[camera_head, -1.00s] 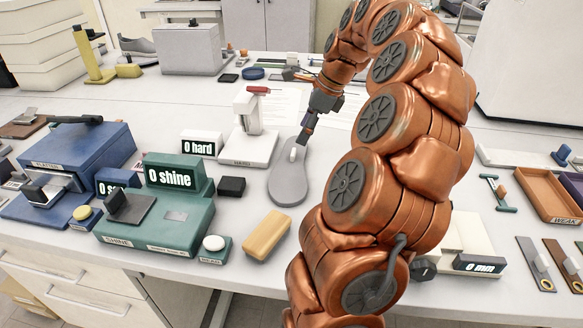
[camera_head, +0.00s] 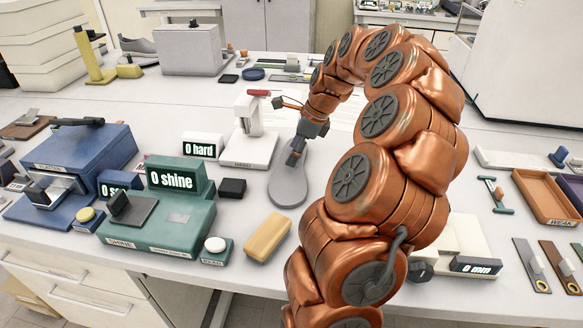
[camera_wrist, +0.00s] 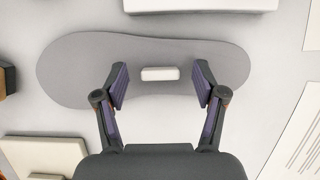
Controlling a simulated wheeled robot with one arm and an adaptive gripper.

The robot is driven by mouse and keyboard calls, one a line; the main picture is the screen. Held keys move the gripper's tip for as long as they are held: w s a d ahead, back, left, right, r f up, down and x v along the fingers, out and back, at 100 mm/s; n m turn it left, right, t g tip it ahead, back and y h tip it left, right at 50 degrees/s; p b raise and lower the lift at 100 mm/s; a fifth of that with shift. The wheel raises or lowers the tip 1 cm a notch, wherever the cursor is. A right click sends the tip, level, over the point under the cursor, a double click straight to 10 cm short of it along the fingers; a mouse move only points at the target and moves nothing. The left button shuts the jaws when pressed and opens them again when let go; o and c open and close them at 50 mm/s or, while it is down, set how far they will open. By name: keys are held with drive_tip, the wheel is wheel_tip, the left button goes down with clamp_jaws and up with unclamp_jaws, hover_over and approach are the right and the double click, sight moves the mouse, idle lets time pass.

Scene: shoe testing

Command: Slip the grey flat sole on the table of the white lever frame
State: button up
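The grey flat sole (camera_head: 288,186) lies flat on the bench, just right of the white lever frame. In the wrist view the sole (camera_wrist: 75,68) spans most of the upper picture, with a small white grip block (camera_wrist: 160,74) on its middle. My gripper (camera_head: 293,160) is above the sole. In the wrist view my gripper (camera_wrist: 161,84) is open, with one finger on each side of the block and gaps between. The white lever frame (camera_head: 247,130) has a red-topped lever and a low base, its table; the base edge also shows at the wrist view's top (camera_wrist: 200,4).
The "0 hard" display (camera_head: 201,145) stands left of the lever frame. A green shine tester (camera_head: 165,225), a dark block (camera_head: 232,188) and a tan block (camera_head: 267,237) lie left and in front. Papers (camera_head: 335,110) lie behind the sole.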

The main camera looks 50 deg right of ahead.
drive_tip(key=c, duration=1.3)
drive_tip(key=shift+o, duration=0.2)
wheel_tip(320, 180, up, 8)
drive_tip(key=shift+r+b, duration=0.15)
drive_tip(key=shift+b, duration=0.4)
drive_tip(key=shift+r, duration=0.9)
